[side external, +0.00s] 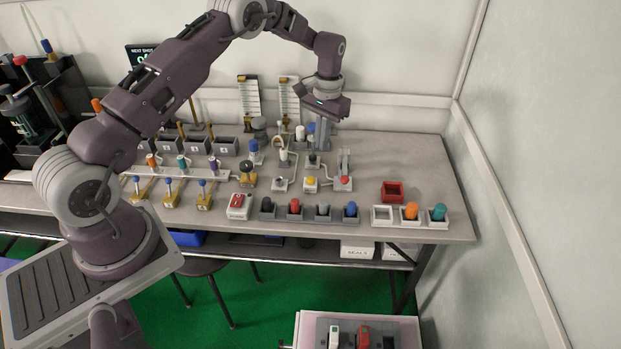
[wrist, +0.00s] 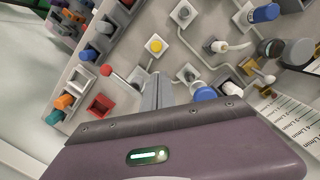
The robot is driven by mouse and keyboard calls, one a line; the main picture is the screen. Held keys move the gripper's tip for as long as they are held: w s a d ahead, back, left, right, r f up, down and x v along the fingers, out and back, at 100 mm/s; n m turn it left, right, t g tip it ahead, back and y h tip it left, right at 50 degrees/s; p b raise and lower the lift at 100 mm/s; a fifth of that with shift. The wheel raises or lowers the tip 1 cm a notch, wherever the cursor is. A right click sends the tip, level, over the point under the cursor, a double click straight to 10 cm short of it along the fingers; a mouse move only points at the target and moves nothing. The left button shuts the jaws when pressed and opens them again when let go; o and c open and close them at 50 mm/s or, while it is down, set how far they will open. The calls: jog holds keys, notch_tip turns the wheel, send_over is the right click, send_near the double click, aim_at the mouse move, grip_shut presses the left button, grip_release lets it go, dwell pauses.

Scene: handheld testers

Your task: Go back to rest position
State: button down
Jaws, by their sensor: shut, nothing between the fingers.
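My gripper (side external: 324,138) hangs over the back part of the workbench, with the arm arched over from the left. In the wrist view its two fingers (wrist: 158,90) are together, with nothing between them. They point down at the bench among small fixtures. A yellow button (wrist: 155,46) lies beyond the fingertips, and it also shows in the side view (side external: 310,181). A red-tipped lever (wrist: 106,70) is to their left. Whether the fingertips touch any fixture is not clear. Handheld testers, one red (side external: 363,336) and one white (side external: 334,337), stand in a tray at the bottom of the side view.
The grey bench (side external: 420,165) carries several fixtures. A red square bin (side external: 392,191) and a row of coloured knobs (side external: 323,211) are near the front right. Scale cards (side external: 249,96) stand at the back wall. Bench space is clear at the back right.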

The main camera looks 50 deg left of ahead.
jog(key=s+d+r+t, duration=0.1)
jog(key=s+d+r, duration=0.3)
jog(key=r, duration=0.5)
jog(key=s+d+r+m+t, duration=0.1)
jog(key=s+r, duration=0.4)
jog(key=r, duration=0.3)
jog(key=s+d+r+t, duration=0.25)
jog(key=s+r, duration=0.25)
jog(key=r, duration=0.4)
jog(key=s+d+t, duration=0.1)
jog(key=s+d, duration=0.1)
jog(key=s, duration=0.8)
jog(key=s+d+m+t, duration=0.1)
jog(key=s+d, duration=0.2)
jog(key=s, duration=0.8)
jog(key=shift+s+r, duration=0.15)
jog(key=shift+s, duration=0.15)
jog(key=shift+w+r, duration=0.1)
jog(key=shift+w, duration=0.05)
